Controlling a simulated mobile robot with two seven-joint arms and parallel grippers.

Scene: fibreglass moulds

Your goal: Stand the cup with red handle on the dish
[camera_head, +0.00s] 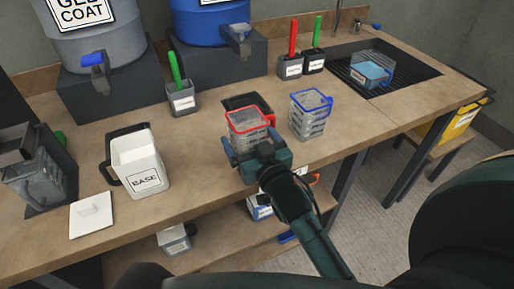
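The clear cup with the red rim and handle (247,121) is near the front edge of the bench. My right gripper (252,147) is at its near side, with fingers low beside the cup. The gripper hides the cup's base, so I cannot tell whether the fingers press on it or whether it touches the bench. My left gripper is not in view.
A white BASE container (140,165) and a white lid (91,214) are at left. Pots with green (181,95) and red (291,60) handles stand behind. A sunken grate (400,75) is at far right.

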